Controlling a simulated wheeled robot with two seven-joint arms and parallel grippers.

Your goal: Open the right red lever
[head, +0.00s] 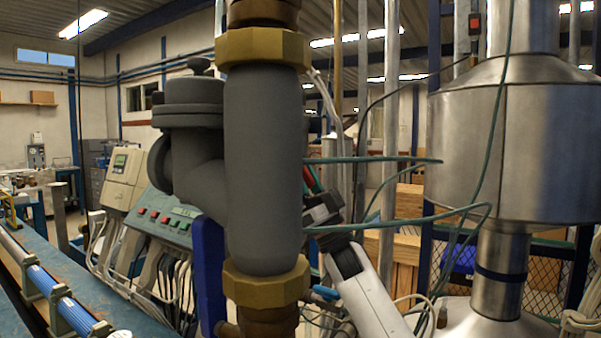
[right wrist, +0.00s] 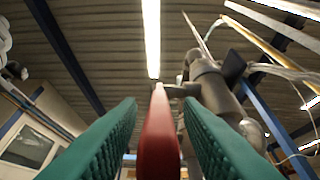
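The red lever (right wrist: 157,140) stands between the two green ridged fingers of my right gripper (right wrist: 160,125) in the right wrist view. The fingers are apart, one on each side of it, with narrow gaps showing, so the gripper looks open around the lever. In the head view my right gripper (head: 314,180) is just right of the grey valve body, partly hidden behind it. A bit of red shows there beside a green finger; most of the lever is hidden. My left gripper is not in view.
A large grey pipe fitting (head: 262,160) with brass nuts fills the middle of the head view. A blue lever (head: 209,275) hangs at its lower left. A steel tank (head: 520,150) and loose green cables (head: 400,222) are on the right. A control box (head: 165,218) stands behind.

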